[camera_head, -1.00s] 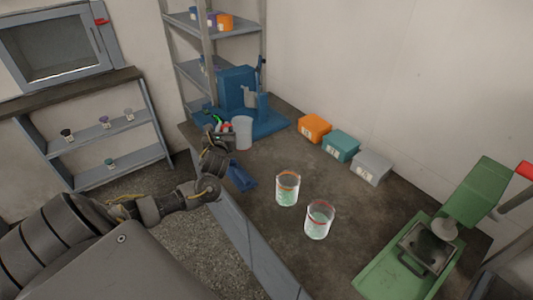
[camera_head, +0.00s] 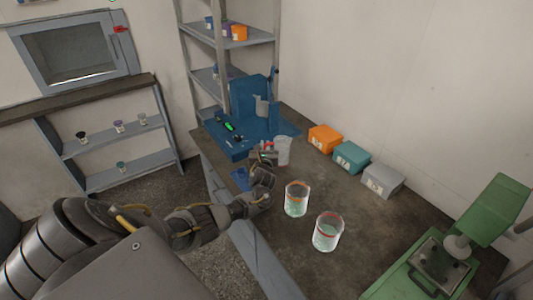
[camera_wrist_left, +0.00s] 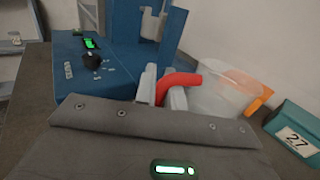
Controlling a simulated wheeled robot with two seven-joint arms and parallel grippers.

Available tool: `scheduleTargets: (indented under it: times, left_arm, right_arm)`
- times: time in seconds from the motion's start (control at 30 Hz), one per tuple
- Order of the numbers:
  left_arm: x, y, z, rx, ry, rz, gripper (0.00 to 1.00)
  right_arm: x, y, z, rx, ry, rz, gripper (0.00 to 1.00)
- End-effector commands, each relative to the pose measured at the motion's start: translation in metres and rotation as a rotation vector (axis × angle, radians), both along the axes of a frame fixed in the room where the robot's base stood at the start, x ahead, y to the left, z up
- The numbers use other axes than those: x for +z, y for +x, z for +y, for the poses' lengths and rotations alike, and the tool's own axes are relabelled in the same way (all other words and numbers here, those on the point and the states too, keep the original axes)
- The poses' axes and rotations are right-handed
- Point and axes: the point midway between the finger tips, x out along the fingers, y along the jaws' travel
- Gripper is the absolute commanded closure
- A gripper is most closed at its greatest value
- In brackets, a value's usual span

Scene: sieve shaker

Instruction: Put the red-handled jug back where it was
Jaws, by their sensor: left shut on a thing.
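The red-handled jug (camera_head: 283,150) is a translucent whitish jug near the blue machine, at the back left of the dark worktop. My left gripper (camera_head: 266,147) is at its left side, shut on its red handle. In the left wrist view, the red handle (camera_wrist_left: 180,82) sits between the two grey fingers (camera_wrist_left: 162,92), and the jug's clear body (camera_wrist_left: 222,92) is to the right of them. I cannot tell whether the jug's base touches the worktop. My right gripper is not in view.
A blue machine (camera_head: 250,100) stands behind the jug. Orange (camera_head: 325,138), teal (camera_head: 351,157) and grey (camera_head: 382,180) boxes line the wall. A green device (camera_head: 440,262) is at the right.

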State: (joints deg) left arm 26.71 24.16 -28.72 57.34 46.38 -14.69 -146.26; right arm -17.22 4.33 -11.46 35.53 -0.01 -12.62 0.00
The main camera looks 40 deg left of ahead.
Motion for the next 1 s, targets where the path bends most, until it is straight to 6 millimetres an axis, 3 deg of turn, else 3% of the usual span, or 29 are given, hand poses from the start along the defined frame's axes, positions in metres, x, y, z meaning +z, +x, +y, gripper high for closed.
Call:
scheduleTargets:
  times: [0.2, 0.7, 0.73, 0.87, 1.0]
  left_arm:
    - [-0.028, 0.007, -0.003, 0.001, 0.000, 0.002, 1.00]
    - [-0.036, 0.006, -0.004, -0.001, 0.000, -0.001, 1.00]
    - [-0.036, 0.006, -0.004, -0.001, -0.001, 0.001, 0.85]
    - [-0.036, 0.006, -0.004, -0.001, -0.001, 0.001, 0.68]
    - [-0.035, 0.006, -0.004, -0.001, -0.001, 0.000, 0.67]
  right_arm:
    - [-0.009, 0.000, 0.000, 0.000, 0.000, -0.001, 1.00]
    - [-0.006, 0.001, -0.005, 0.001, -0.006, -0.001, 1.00]
    - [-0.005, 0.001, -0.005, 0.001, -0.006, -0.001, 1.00]
    - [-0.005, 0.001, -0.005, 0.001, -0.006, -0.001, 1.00]
    - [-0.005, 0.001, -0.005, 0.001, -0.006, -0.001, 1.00]
